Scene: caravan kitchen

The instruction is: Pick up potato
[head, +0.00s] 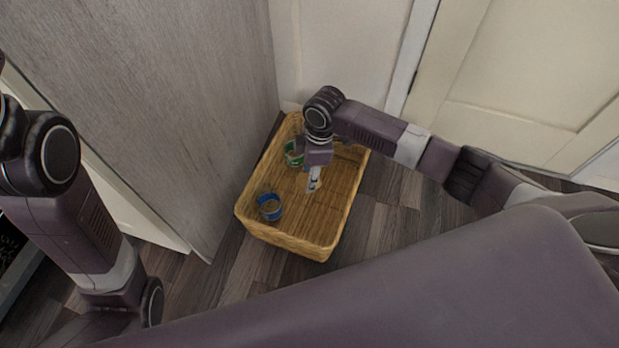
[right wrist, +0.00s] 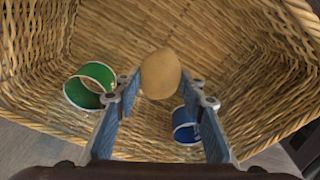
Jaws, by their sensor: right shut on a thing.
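A tan, rounded potato (right wrist: 160,72) sits between the fingertips of my right gripper (right wrist: 160,86) in the right wrist view. Both blue-padded fingers are closed on its sides. In the head view my right gripper (head: 313,184) points down inside a wicker basket (head: 289,243) on the floor. The potato is hard to make out there against the tan weave. I cannot tell whether it still touches the basket bottom. My left arm shows at the left of the head view, but its gripper is out of sight.
A green ring-like can (right wrist: 90,86) and a blue one (right wrist: 184,126) lie in the basket; the head view shows the green can (head: 294,154) at the back and the blue can (head: 270,207) near the front left. A grey panel (head: 150,90) stands close left, cream cabinet doors (head: 530,80) behind.

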